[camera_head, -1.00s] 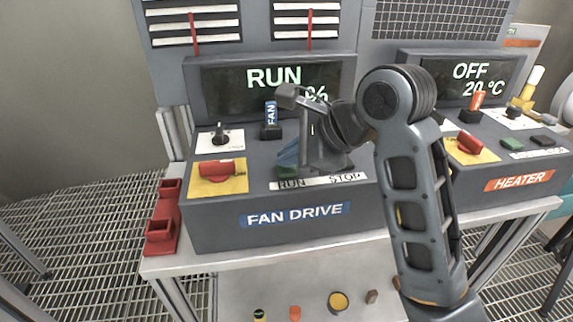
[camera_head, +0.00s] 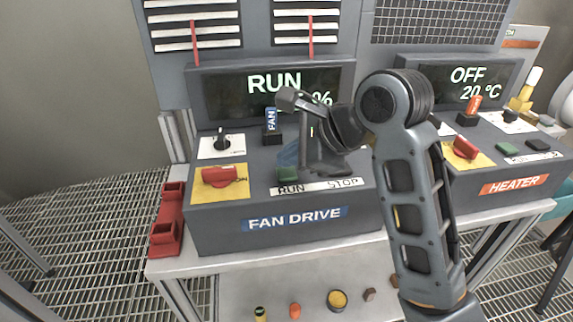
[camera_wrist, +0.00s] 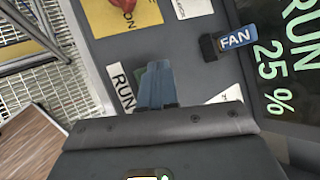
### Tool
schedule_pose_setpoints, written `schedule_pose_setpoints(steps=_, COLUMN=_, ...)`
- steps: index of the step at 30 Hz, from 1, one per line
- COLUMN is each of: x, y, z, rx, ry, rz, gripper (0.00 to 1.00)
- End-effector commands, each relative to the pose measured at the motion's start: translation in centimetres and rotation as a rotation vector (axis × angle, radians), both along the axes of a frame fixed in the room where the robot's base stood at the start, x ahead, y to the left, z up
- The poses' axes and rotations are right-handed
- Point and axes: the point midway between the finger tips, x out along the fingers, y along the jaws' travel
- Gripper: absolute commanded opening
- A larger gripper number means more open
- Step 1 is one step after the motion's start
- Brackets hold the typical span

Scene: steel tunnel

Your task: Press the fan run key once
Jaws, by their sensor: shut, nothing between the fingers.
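The fan drive box (camera_head: 220,232) stands on a bench, and its display (camera_head: 232,92) reads RUN; the wrist view shows RUN 25 % on this display (camera_wrist: 278,75). The green run key (camera_head: 287,174) sits above the RUN label (camera_head: 292,188) on the box top. In the wrist view the RUN label (camera_wrist: 121,85) is beside my fingers, and a sliver of green shows there. My gripper (camera_head: 287,152) is shut and empty, with blue fingertips (camera_wrist: 155,70) pointing down just above and behind the run key. I cannot tell whether they touch it. The stop key is hidden behind my wrist.
A red rotary switch (camera_head: 218,176) on a yellow plate and a black knob (camera_head: 221,138) are left of the keys. A FAN-tagged part (camera_head: 271,125) stands behind. The heater box (camera_head: 510,184), showing OFF 20 °C, is at right. A red bracket (camera_head: 168,220) is at the left edge.

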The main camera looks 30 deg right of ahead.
Motion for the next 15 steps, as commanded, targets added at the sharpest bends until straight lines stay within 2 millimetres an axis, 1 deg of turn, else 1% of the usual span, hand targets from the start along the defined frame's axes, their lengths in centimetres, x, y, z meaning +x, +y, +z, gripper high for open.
schedule_pose_setpoints(steps=1, x=-0.01, y=0.01, z=0.36, rx=0.000, ry=0.000, rz=0.000, gripper=0.00)
schedule_pose_setpoints(steps=11, x=0.01, y=-0.03, z=0.26, rx=0.000, ry=-0.001, rz=-0.001, gripper=0.00)
schedule_pose_setpoints(steps=15, x=0.03, y=-0.03, z=0.95, rx=-0.001, ry=-0.002, rz=0.000, gripper=0.00)
